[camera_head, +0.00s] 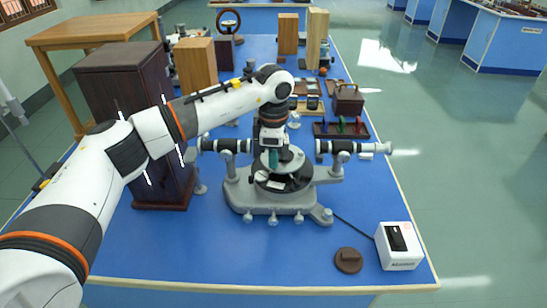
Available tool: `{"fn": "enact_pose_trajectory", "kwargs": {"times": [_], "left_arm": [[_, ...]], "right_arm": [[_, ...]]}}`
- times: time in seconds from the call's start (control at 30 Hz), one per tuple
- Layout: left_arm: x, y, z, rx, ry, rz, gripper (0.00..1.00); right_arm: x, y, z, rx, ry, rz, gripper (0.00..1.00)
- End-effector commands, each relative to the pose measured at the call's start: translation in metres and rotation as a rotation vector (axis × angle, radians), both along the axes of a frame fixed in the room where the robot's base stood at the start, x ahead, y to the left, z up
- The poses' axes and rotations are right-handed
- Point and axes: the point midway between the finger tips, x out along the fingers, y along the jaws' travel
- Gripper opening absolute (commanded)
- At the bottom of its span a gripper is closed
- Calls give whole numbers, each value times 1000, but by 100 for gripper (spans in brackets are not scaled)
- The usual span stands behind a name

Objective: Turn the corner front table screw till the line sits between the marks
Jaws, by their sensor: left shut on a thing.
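The grey spectrometer (236,194) stands on the blue bench, with a small round table on a dark disc (262,189) at its middle. My left gripper (271,150) comes down over this table from above and is shut. Its fingertips and the table screw between them are too small and covered to make out clearly. A dark teal piece (272,158) shows at the fingertips. The line and marks cannot be made out. My right gripper is not in view.
Telescope tubes (370,147) reach out left and right of the spectrometer. A white box (399,246) and a dark round piece (348,260) lie at the front right. A dark wooden cabinet (118,85) stands at left. The front left bench is clear.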

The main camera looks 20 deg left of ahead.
Motion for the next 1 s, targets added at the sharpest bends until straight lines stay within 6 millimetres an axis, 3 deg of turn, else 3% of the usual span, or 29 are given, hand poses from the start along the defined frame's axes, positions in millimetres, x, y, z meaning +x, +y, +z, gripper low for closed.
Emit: {"fn": "enact_pose_trajectory", "kwargs": {"times": [0.43, 0.47, 0.6, 1.0], "left_arm": [[1, 0, 2, -3, -5, -8, 0], [1, 0, 2, -3, -6, -7, 15], [1, 0, 2, -2, -4, -7, 34], [0, 0, 1, -1, -1, -6, 34]], "right_arm": [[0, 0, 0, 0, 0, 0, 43], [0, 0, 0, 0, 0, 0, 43], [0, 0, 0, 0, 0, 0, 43], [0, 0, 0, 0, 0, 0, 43]]}}
